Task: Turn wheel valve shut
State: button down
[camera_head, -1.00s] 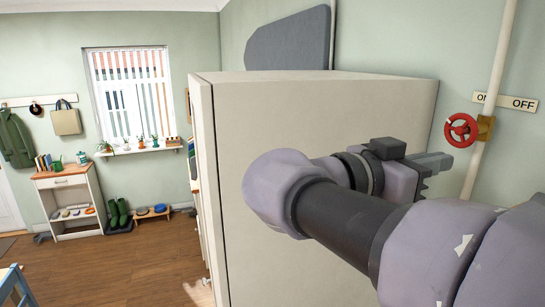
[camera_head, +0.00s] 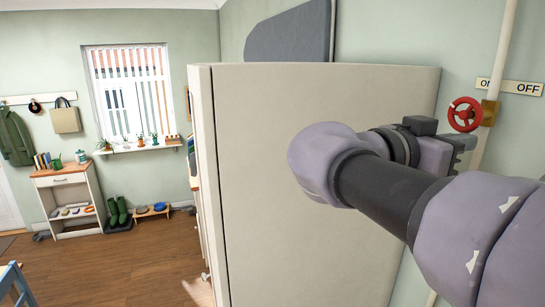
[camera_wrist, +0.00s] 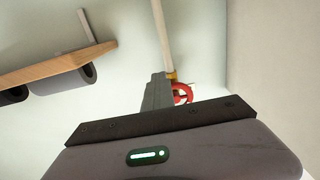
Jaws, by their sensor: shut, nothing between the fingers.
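The wheel valve is a red handwheel (camera_head: 465,114) on a brass body (camera_head: 490,112), fixed to a white vertical pipe (camera_head: 502,60) at the right of the head view. A sign (camera_head: 523,88) with ON on its left and OFF on its right is behind the pipe. My gripper (camera_head: 462,143) is just below the wheel in that view; whether it touches cannot be told. In the wrist view the gripper (camera_wrist: 156,88) is shut and empty, and the red wheel (camera_wrist: 183,92) shows just right of its fingers, partly hidden by it.
A tall cream cabinet (camera_head: 310,170) stands left of and beside my arm. A wooden shelf (camera_wrist: 55,62) with dark rolls under it shows at the left in the wrist view. Open wooden floor (camera_head: 110,275) lies at the far left.

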jog(key=shift+w+a+f+b, duration=0.1)
jog(key=shift+w+a+b, duration=0.3)
jog(key=shift+b, duration=0.6)
jog(key=shift+w+a+f+b, duration=0.1)
jog(key=shift+w+b, duration=0.5)
jog(key=shift+b, duration=0.35)
jog(key=shift+w+a+r+b, duration=0.1)
jog(key=shift+w+b, duration=0.25)
jog(key=shift+w+a+r, duration=0.15)
jog(key=shift+w+r, duration=0.1)
jog(key=shift+w, duration=0.1)
